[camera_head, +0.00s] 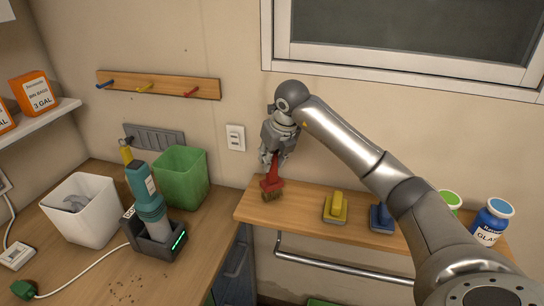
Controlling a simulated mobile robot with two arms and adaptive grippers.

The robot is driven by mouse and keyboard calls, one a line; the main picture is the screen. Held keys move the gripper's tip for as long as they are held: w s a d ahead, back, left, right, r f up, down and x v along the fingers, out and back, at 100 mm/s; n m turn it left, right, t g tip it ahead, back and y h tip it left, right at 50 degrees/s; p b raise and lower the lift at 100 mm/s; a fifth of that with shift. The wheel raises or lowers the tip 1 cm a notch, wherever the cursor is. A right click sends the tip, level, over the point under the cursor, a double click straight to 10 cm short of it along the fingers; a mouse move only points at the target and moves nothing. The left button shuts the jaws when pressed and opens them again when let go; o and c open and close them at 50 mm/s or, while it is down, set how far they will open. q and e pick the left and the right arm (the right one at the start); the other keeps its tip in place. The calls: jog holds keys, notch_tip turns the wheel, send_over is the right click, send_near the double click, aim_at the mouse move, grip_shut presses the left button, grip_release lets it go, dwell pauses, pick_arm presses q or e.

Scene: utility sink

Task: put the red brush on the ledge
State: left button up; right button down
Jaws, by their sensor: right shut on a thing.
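The red brush (271,181) is upright at the left end of the wooden ledge (300,204), handle up and brown bristles down. Its bristles look to be at the ledge surface; I cannot tell whether they touch it. My right gripper (273,155) points down and is shut on the top of the red handle, which its fingers partly hide. My left gripper is not in view.
A yellow brush (335,207) and a blue brush (381,217) stand to the right on the ledge, then jars (492,222). A metal rail (340,265) runs below. Left, a counter holds a green bin (181,178), a white bin (82,212) and a docked tool (148,205).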

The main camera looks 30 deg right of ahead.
jog(key=shift+f, duration=0.15)
jog(key=shift+f, duration=0.15)
jog(key=c, duration=1.2)
grip_release()
jog(key=shift+o, duration=0.2)
jog(key=shift+r, duration=0.35)
jog(key=b+v, duration=0.2)
jog(key=v, duration=1)
jog(key=shift+f, duration=0.15)
